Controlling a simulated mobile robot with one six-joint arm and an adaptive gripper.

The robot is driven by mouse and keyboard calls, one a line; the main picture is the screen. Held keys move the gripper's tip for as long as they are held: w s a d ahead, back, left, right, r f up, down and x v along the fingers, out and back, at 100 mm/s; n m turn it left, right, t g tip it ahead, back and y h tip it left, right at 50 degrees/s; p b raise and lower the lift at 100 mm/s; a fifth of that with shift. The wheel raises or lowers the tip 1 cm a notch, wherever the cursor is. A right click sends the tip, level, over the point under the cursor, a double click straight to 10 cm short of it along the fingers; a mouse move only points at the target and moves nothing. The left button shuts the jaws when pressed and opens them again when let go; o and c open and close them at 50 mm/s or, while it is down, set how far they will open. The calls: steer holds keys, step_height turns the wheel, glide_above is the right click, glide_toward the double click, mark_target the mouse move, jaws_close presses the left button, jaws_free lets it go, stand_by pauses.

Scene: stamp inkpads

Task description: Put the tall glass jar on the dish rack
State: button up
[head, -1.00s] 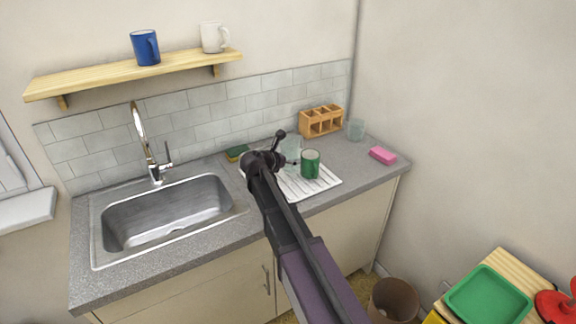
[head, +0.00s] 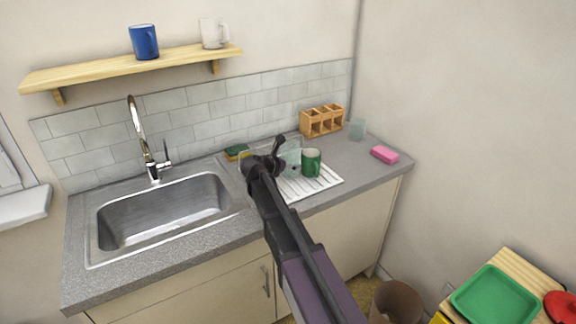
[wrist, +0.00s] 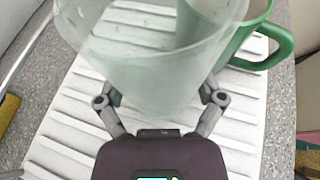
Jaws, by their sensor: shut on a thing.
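The tall glass jar is clear and faintly greenish. It fills the upper middle of the wrist view (wrist: 140,72), and its pale side shows just right of my gripper in the head view (head: 292,152). My gripper (wrist: 160,98) is shut on the jar, with one finger on each side. The white ribbed dish rack (wrist: 75,125) lies below the jar and shows on the counter in the head view (head: 318,184). I cannot tell whether the jar's base touches the rack. My arm hides part of the rack.
A green mug (head: 311,162) stands on the rack close to the jar, overlapped by it in the wrist view. A yellow-green sponge (head: 237,152), a wooden caddy (head: 322,120), another glass (head: 357,129) and a pink sponge (head: 385,154) surround the rack. The sink (head: 165,212) is left.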

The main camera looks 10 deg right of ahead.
steer(key=shift+f, duration=0.15)
steer(key=o, duration=1)
steer(key=shift+s+a+r+p, duration=0.3)
steer(key=shift+s+a+r, duration=0.05)
steer(key=shift+a+r, duration=0.1)
steer(key=p+v, duration=0.4)
steer(key=v, duration=0.6)
steer(key=shift+s+a+r, duration=0.1)
steer(key=shift+s+a, duration=0.15)
steer(key=shift+a, duration=0.05)
